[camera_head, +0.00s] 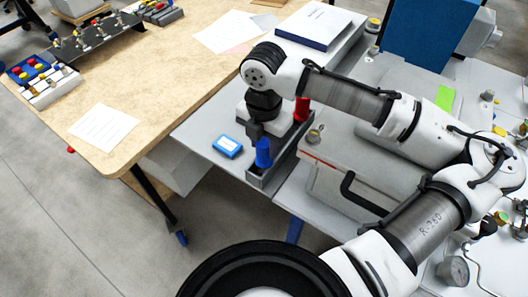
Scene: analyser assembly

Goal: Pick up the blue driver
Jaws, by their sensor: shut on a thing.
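The blue driver (263,153) stands upright at the near end of a dark grey holder (284,158) on the light grey bench. My gripper (256,136) is above it, pointing down, with its dark jaws shut on the top of the blue driver. The jaws partly hide that top, and the driver's lower end is hidden by the holder. I cannot tell whether it is lifted at all.
A red driver (302,110) stands at the holder's far end. A small blue box (227,146) lies left of the holder. A case with a black handle (362,190) is to the right. A wooden table (165,75) with papers stands at the left.

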